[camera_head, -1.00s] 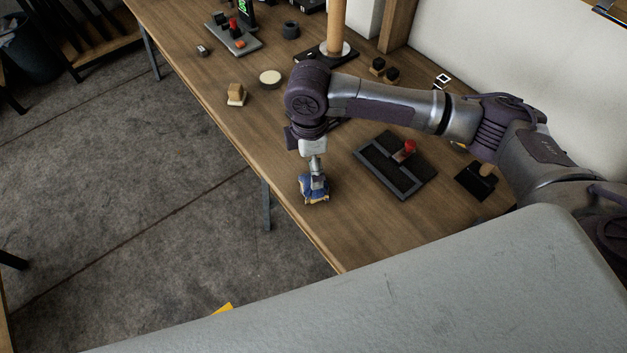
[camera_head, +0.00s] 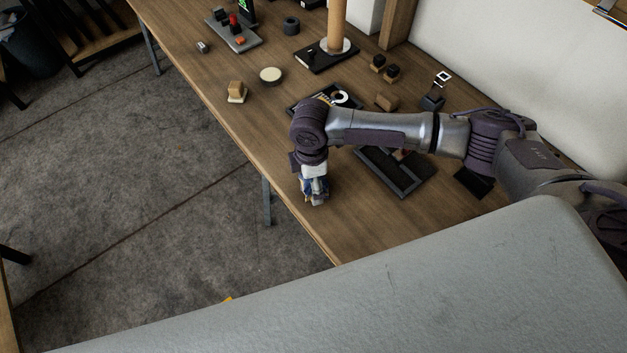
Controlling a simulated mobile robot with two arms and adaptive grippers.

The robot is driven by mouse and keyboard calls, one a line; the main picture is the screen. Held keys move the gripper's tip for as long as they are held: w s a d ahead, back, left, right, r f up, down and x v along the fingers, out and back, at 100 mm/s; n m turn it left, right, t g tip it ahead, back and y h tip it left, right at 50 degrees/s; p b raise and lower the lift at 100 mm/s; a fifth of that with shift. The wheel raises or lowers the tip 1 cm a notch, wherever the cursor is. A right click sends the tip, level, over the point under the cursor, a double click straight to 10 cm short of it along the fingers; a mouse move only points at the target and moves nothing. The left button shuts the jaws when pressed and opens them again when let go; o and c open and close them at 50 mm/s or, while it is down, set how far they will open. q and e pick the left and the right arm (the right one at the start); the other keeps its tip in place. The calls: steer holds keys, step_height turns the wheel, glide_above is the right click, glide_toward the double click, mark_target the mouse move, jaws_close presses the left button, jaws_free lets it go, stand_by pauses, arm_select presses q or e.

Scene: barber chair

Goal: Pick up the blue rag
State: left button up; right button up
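The blue rag (camera_head: 319,186) lies at the front edge of the wooden table (camera_head: 275,135), near the middle of the view. It is small here and mostly covered by my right gripper (camera_head: 314,198). The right arm comes in from the right, and its gripper points down onto the rag, with bits of blue showing around the fingers. The fingers are too small and too mixed with the cloth to tell whether they are open or closed on it. My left gripper is out of view.
A dark tray (camera_head: 405,184) lies right of the gripper, partly under my arm. Small brown blocks (camera_head: 387,102), a round pale-topped tin (camera_head: 271,75), a brush-like tan block (camera_head: 236,91) and a wooden post (camera_head: 337,25) stand farther back. Floor lies beyond the table's left edge.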

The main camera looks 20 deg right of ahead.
steer(key=c, duration=1.1)
steer(key=shift+o, duration=0.2)
steer(key=shift+w+r, duration=0.1)
steer(key=shift+r, duration=0.6)
step_height(320, 180, up, 3)
steer(key=shift+f+b, duration=0.15)
steer(key=shift+b, duration=0.25)
steer(key=s+d+r, duration=0.5)
steer(key=s+r, duration=0.2)
steer(key=s, duration=0.3)
steer(key=shift+s+d+b, duration=0.15)
steer(key=shift+d+b, duration=0.2)
steer(key=o, duration=0.7)
steer(key=c, duration=0.5)
